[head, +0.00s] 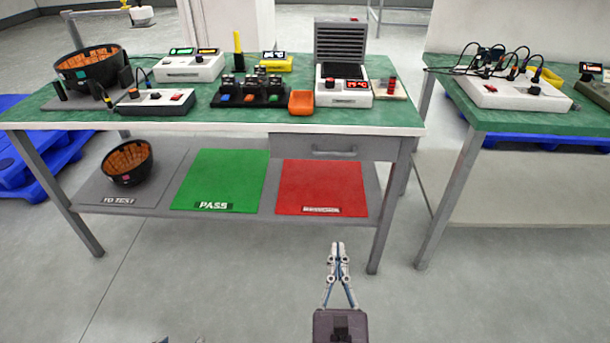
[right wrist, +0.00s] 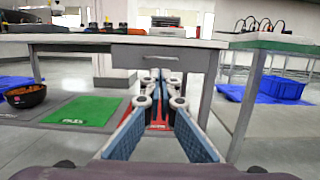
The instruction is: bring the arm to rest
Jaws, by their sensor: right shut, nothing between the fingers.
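My right gripper (head: 338,246) is in front of the workbench, low over the grey floor, with its fingers together and nothing between them. In the right wrist view the gripper (right wrist: 162,78) points at the bench's underside and drawer. The fingers look apart from the bench and touch nothing. My left gripper cannot be made out; only small dark bits, perhaps of my own body, show at the bottom edge of the head view.
The green-topped bench (head: 225,117) carries test devices. Its lower shelf (head: 360,218) holds a black bowl (head: 127,163), a green PASS mat (head: 220,180) and a red mat (head: 320,188). A second bench (head: 590,118) stands right. Blue pallets (head: 40,165) lie left. The front floor is clear.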

